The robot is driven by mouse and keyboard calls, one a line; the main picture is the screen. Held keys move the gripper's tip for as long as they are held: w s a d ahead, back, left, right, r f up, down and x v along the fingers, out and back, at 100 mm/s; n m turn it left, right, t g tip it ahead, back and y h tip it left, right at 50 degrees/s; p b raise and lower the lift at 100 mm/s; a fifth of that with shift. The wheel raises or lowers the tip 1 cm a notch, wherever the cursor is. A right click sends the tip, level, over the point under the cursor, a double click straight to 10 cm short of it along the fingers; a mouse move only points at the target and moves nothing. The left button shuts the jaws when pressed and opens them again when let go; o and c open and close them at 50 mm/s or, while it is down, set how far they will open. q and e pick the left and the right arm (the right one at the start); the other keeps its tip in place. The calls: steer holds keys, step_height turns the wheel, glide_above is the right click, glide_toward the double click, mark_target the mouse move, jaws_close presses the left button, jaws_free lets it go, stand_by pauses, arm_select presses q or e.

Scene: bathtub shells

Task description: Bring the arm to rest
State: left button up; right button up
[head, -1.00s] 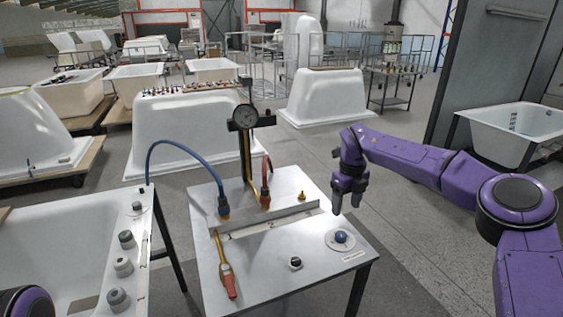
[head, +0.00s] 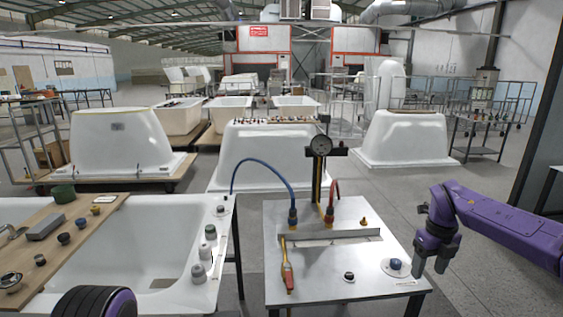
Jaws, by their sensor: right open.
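My right arm is purple and comes in from the right edge in the head view. Its gripper (head: 431,264) points down just off the right edge of the metal table (head: 377,268). The gripper is open, with nothing seen between its fingers. A blue-topped knob (head: 396,264) sits on a round plate on the table, left of the gripper and apart from it. Of my left arm only a dark, purple-edged rounded part shows at the bottom left; its gripper is out of view.
The table carries a dial gauge (head: 322,146) on a post, a blue hose (head: 263,165), a red hose (head: 335,186) and an orange-handled tool (head: 287,272). A white tub (head: 150,225) with a wooden board (head: 88,222) across it stands left. Floor right of the table is clear.

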steer(key=s+a+f+n+t+h, duration=0.2)
steer(key=s+f+n, duration=0.1)
steer(key=f+n, duration=0.3)
steer(key=s+a+f+n+t+h, duration=0.2)
steer(key=a+f+n+h, duration=0.15)
steer(key=f, duration=0.45)
steer(key=s+a+f+n+t+h, duration=0.1)
steer(key=s+a+f+n+t, duration=0.15)
steer(key=f+n, duration=0.35)
steer(key=s+a+f+n+y, duration=0.1)
steer(key=s+f+n, duration=0.25)
steer(key=s, duration=0.35)
steer(key=s+a+f+n+y, duration=0.1)
steer(key=s+f+n+y, duration=0.15)
steer(key=s+f, duration=0.3)
steer(key=s+d+f+n+g, duration=0.1)
steer(key=s+n, duration=0.2)
steer(key=s, duration=0.6)
steer(key=s+d+f+n+g, duration=0.1)
steer(key=s+d+n+g, duration=0.1)
steer(key=s, duration=0.7)
steer(key=shift+s+f+n, duration=0.35)
steer(key=shift+f+n, duration=0.05)
steer(key=shift+n, duration=0.05)
steer(key=shift+b, duration=0.3)
